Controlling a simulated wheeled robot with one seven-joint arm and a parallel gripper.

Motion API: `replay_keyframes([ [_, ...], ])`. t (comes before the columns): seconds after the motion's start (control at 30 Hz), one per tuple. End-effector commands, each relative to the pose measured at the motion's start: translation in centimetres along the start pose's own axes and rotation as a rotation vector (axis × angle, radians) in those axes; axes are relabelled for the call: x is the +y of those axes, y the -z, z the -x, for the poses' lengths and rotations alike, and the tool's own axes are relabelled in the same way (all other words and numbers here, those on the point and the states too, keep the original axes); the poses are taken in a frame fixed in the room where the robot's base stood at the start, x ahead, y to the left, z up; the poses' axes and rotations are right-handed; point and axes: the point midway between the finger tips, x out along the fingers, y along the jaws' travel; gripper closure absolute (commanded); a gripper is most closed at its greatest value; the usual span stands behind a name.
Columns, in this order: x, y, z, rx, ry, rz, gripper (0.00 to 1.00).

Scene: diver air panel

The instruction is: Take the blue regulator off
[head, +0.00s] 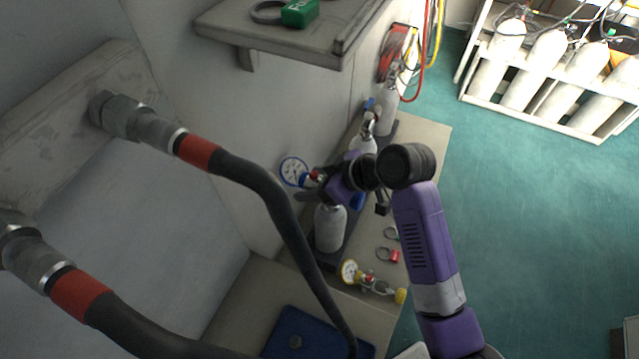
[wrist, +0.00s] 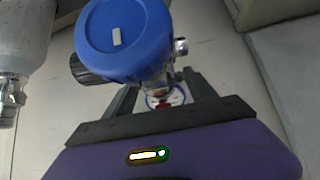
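The blue regulator shows in the head view as a blue-rimmed gauge (head: 294,172) beside a white cylinder (head: 330,230) on the bench by the wall. My gripper (head: 318,187) is right at it and hides most of its body. In the wrist view the regulator's round blue knob (wrist: 125,38) fills the upper middle, with metal fittings and part of the gauge (wrist: 165,98) below it. My gripper's dark fingers (wrist: 158,92) stand apart on either side of the regulator's body. Whether they press on it cannot be told. The joint to the cylinder valve is hidden.
A yellow regulator (head: 352,273) lies on the bench near small rings (head: 384,254). Other cylinders (head: 386,112) stand behind. A shelf (head: 300,40) juts out above. Thick black hoses (head: 262,190) cross the near left. A blue mat (head: 290,325) lies below.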

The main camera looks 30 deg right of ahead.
Motion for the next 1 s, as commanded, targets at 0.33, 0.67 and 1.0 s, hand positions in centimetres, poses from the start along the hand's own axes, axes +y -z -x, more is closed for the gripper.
replay_keyframes([
  [0.33, 0.0, 0.2, 0.1, 0.003, -0.001, 0.001, 1.0],
  [0.67, 0.1, 0.4, 0.3, 0.005, -0.002, 0.002, 1.0],
  [1.0, 0.6, 2.5, 2.7, 0.004, -0.005, 0.0, 1.0],
])
